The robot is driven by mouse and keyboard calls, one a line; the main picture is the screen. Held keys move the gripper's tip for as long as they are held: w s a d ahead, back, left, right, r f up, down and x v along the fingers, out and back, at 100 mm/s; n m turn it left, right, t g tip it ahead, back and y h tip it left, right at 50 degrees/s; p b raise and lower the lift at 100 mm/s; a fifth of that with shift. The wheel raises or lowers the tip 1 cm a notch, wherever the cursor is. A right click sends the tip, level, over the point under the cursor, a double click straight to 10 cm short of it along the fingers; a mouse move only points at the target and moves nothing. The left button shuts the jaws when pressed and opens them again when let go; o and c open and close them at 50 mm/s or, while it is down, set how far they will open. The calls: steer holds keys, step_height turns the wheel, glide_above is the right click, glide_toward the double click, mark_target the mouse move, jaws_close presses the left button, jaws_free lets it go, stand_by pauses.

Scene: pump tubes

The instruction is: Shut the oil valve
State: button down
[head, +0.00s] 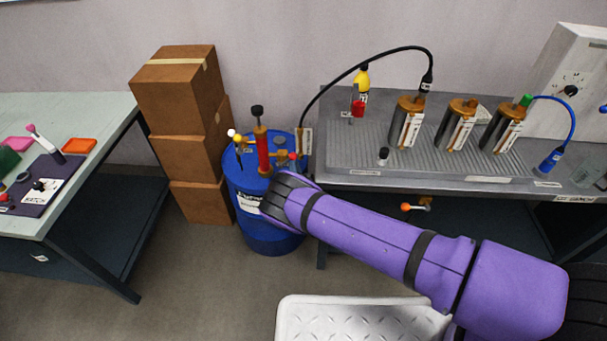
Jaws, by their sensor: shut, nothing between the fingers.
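A blue drum (270,235) stands on the floor between the two tables. A red hand pump (263,150) with a black top knob rises from its lid. Brass fittings sit beside the pump. A lever with pale and yellow ball ends (234,136) is on the left, and a small red handle (293,156) is on the right. I cannot tell which of these is the oil valve or how it is set. My gripper (272,203) is shut and empty. It appears in front of the drum's upper right side and hides part of it; contact cannot be judged.
A black hose (350,70) arches from bench to drum. Stacked cardboard boxes (180,85) stand left of the drum. An orange-knobbed lever (406,207) is under the bench.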

steer(key=shift+a+r+n+g+y, duration=0.9)
steer(key=shift+r+n+g+y, duration=0.4)
steer(key=shift+r+n, duration=1.45)
steer(key=s+d, duration=0.2)
steer(key=s, duration=0.5)
steer(key=s+d+r, duration=0.1)
steer(key=s+d, duration=0.2)
steer(key=s, duration=0.5)
steer(key=shift+d+r, duration=0.2)
steer(key=shift+r, duration=0.1)
steer(key=shift+w+m, duration=0.15)
steer(key=shift+m, duration=0.1)
